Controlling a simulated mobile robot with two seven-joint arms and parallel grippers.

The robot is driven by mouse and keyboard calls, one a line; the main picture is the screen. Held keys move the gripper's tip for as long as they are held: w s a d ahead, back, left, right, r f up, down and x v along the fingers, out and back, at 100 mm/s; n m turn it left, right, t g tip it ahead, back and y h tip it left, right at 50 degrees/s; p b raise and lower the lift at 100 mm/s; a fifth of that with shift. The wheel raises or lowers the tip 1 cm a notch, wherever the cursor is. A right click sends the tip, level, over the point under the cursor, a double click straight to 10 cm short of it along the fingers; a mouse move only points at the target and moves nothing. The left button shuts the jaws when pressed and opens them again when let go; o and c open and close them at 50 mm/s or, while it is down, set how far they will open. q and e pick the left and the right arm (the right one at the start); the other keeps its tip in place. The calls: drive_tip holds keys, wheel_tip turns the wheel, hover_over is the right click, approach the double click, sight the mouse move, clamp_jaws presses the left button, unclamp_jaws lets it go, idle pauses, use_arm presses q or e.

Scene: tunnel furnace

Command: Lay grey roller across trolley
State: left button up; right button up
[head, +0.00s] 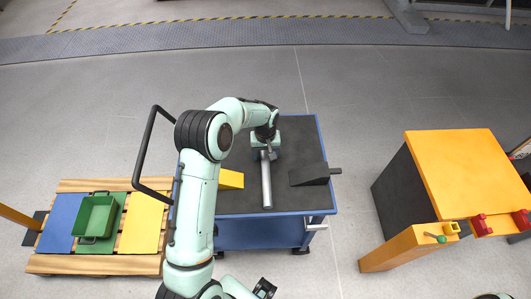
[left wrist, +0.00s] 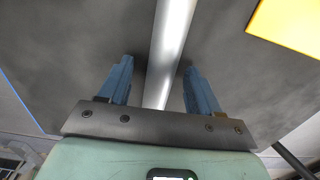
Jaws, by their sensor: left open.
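The grey roller (head: 266,185) is a metal cylinder on the dark top of the blue trolley (head: 292,135). It points roughly from the far side toward the near edge, between a yellow block and a black wedge. My left gripper (head: 265,154) is over its far end, reaching down from above. In the left wrist view the open blue fingers (left wrist: 158,85) stand on either side of the roller (left wrist: 170,45), with a gap on each side. The arm hides part of the trolley's left side. My right gripper cannot be made out.
The yellow block (head: 230,179) is left of the roller, and the black wedge (head: 310,175) with a handle is right of it. A wooden pallet (head: 75,265) bears coloured panels and a green bin (head: 96,217). An orange-topped cabinet (head: 455,170) stands right, across clear floor.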

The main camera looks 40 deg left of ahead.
use_arm(q)
wheel_tip(320, 180, up, 13)
drive_tip(key=shift+r+p, duration=0.2)
drive_tip(key=shift+p, duration=0.1)
